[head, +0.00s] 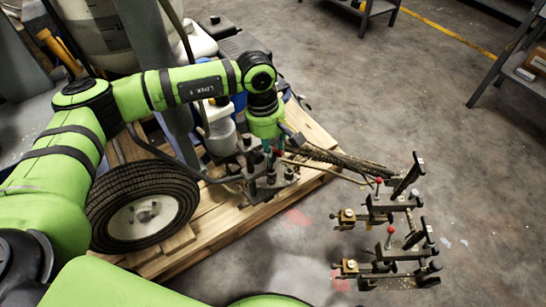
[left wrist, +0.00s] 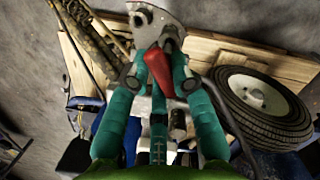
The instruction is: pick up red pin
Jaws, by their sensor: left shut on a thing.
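The red pin (left wrist: 158,70) shows between the fingertips of my left gripper (left wrist: 160,78) in the left wrist view. The teal fingers are shut on it, and its red body lies tilted in front of grey metal parts. In the head view my left gripper (head: 268,152) points down at a metal bracket assembly (head: 268,180) on the wooden pallet; the pin is mostly hidden there by the fingers. I cannot tell whether the pin is still seated in the bracket.
Hoses (head: 340,160) run off to the right. Two clamp-like assemblies with red knobs (head: 390,265) are at the right. Concrete floor lies open beyond.

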